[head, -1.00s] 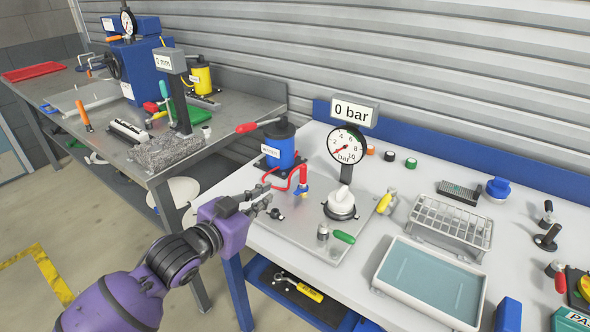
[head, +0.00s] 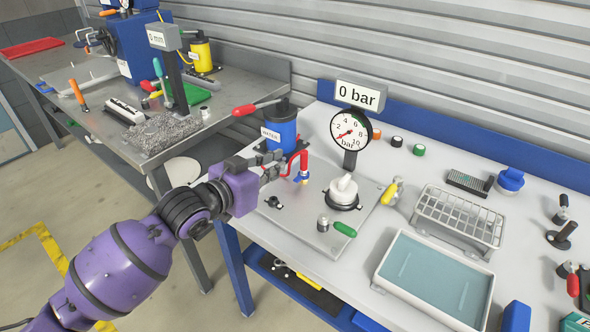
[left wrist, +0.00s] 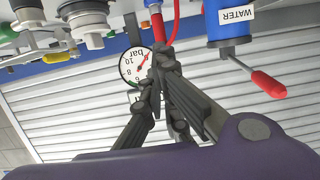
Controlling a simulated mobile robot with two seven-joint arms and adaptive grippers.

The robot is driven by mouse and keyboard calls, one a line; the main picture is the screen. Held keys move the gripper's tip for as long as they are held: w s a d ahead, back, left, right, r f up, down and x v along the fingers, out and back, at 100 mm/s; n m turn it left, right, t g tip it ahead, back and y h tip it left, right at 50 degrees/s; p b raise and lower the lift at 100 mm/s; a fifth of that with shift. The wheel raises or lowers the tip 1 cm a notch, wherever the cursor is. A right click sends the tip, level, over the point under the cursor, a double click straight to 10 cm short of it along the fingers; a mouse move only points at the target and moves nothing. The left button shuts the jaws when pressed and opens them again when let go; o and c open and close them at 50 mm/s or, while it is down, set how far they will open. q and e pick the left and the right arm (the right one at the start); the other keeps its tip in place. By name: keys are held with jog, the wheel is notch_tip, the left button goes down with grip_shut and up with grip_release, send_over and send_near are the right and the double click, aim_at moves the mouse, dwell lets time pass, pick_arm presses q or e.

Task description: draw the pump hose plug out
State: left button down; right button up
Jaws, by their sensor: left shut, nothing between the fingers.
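The pump hose plug (head: 304,180) is a small blue and orange end piece at the bottom of the red hose (head: 303,160), low over the grey plate; I cannot tell whether it is seated. The hose comes from the blue water pump (head: 282,132), which has a red-tipped lever. My left gripper (head: 277,166) is just left of the hose, in front of the pump, shut and empty. In the left wrist view, the shut fingertips (left wrist: 162,62) appear close to the red hose (left wrist: 175,18), whose contact I cannot judge. My right gripper is not in view.
A pressure gauge (head: 350,131) under a "0 bar" sign (head: 360,96) stands behind the plate (head: 315,228). A white knob (head: 343,193), a green-handled part (head: 344,229) and a yellow-handled part (head: 392,190) are close by. A rack (head: 455,215) and tray (head: 390,267) stand right.

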pick_arm(q)
send_over(304, 165)
jog(key=s+a, duration=0.3)
jog(key=s, duration=0.1)
jog(key=shift+w+d+f, duration=0.1)
jog(key=shift+w+f, duration=0.05)
jog(key=shift+f, duration=0.3)
jog(key=shift+w+d+f, duration=0.1)
jog(key=shift+f, duration=0.35)
jog(key=shift+w+d+f, duration=0.1)
jog(key=shift+f, duration=0.55)
jog(key=shift+w+d+f, duration=0.1)
jog(key=shift+f, duration=0.5)
jog(key=shift+a+f, duration=0.1)
jog(key=shift+f, duration=0.7)
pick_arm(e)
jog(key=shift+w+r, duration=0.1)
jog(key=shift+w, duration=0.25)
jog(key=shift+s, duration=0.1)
